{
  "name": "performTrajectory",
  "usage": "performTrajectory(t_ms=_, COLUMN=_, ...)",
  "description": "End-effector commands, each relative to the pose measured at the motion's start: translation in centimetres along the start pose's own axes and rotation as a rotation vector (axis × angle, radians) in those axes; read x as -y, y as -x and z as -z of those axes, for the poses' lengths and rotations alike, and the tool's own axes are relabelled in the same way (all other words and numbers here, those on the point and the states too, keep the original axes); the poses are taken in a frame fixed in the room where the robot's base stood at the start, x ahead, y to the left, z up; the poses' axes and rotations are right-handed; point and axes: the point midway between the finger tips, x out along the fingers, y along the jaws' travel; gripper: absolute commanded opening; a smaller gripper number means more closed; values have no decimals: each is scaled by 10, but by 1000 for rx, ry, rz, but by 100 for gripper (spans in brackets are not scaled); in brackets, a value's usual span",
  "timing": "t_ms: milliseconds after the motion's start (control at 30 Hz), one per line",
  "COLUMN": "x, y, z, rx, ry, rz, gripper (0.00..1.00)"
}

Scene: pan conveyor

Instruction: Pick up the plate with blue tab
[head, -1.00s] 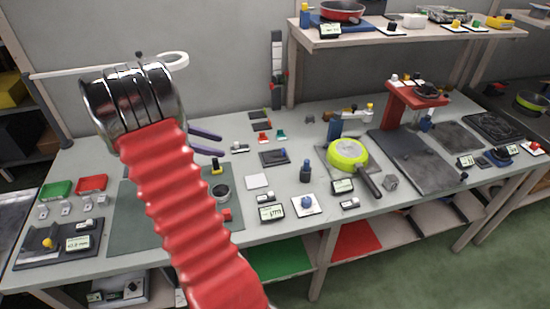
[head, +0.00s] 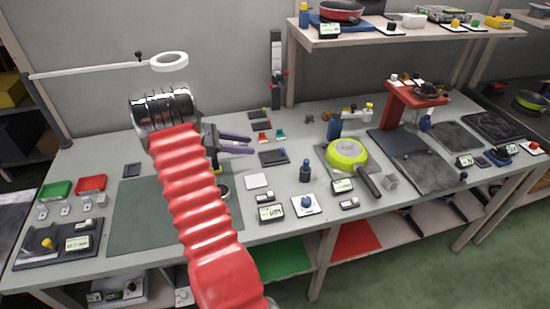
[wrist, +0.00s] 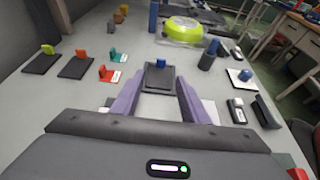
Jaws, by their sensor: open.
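The plate with blue tab is a small dark rectangular plate (head: 270,159) lying flat on the grey bench, with a blue tab at its right end in the head view. In the wrist view the plate (wrist: 159,83) lies straight ahead, its blue tab at the far end. My gripper (head: 251,145) is open and empty, its two purple fingers pointing at the plate from the left in the head view. In the wrist view the fingers (wrist: 160,92) flank the plate's near part. I cannot tell their exact height above the bench.
Red-tabbed (wrist: 109,74) and teal-tabbed (wrist: 118,56) pieces stand left of the plate in the wrist view, with two dark plates beyond. A dark blue cylinder (head: 305,172), a yellow-green pan (head: 347,153) and a white square with blue knob (head: 305,204) lie to the right.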

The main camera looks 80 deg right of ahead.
Motion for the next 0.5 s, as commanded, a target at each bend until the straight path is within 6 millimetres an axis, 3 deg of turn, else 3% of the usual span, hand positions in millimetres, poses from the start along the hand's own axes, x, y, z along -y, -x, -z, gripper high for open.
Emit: performTrajectory(t_ms=500, x=1, y=-73, z=0, rx=0, ry=0, rz=2, gripper=41)
